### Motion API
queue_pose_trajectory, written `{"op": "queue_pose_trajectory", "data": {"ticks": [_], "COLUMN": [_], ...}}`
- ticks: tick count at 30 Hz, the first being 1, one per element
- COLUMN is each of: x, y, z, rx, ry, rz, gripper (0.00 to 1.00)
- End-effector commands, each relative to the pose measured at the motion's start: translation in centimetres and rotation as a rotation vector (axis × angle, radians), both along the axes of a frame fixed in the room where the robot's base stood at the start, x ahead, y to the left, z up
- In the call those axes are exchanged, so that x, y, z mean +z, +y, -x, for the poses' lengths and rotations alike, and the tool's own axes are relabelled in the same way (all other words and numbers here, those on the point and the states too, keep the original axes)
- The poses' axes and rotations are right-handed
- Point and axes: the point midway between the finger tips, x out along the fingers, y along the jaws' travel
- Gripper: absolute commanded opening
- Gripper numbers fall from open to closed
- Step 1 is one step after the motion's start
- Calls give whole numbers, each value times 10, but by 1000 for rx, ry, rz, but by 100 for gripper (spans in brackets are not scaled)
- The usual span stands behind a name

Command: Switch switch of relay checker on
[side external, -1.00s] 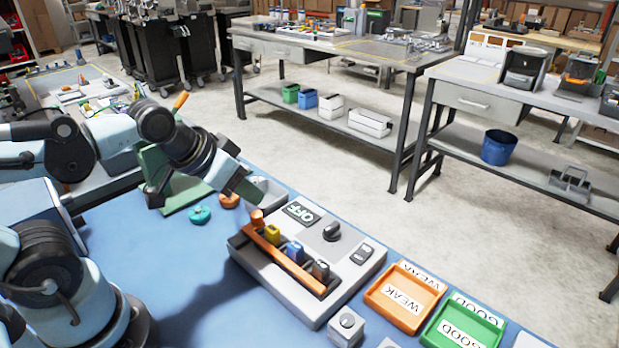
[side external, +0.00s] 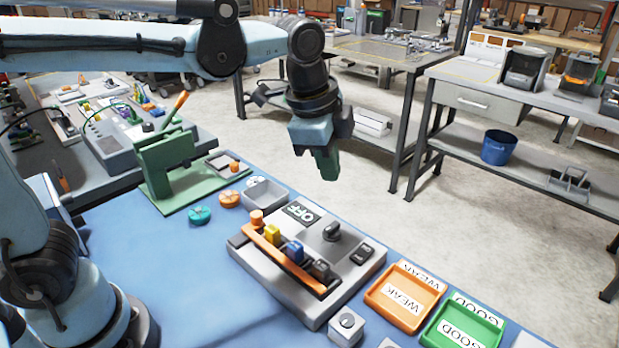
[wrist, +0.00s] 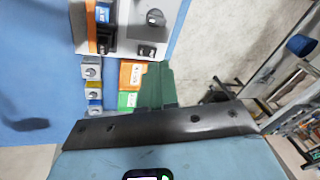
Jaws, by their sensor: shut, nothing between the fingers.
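The relay checker (side external: 290,277) is a grey box on the blue bench. Its display (side external: 301,212) reads OFF. A black rotary switch (side external: 332,232) sits on its top, right of the display; a small black two-part rocker (side external: 363,253) is at its right edge. My gripper (side external: 327,170) is shut and empty, hanging in the air above and beyond the checker, touching nothing. In the wrist view the dark green fingers (wrist: 157,88) are together, and the checker (wrist: 125,30) shows only in part at the top.
An orange WEAK tray (side external: 404,297) and a green GOOD tray (side external: 463,325) lie right of the checker. A small grey knob box (side external: 346,327) stands in front. A green stand (side external: 168,165), a grey bin (side external: 266,192) and teal (side external: 199,215) and orange discs lie to the left.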

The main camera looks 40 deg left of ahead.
Motion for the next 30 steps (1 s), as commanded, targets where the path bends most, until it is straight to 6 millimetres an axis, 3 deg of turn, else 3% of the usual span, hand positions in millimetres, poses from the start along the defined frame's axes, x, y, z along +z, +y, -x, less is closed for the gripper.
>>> {"op": "queue_pose_trajectory", "data": {"ticks": [6,12,26,30], "x": [-2,-5,-6,-14], "y": [-40,-58,-61,-61], "z": [-18,-24,-24,-26], "rx": [-276,-408,-432,-431], "ry": [73,108,115,115], "rz": [-86,-124,-131,-130], "gripper": [0,0,0,0]}}
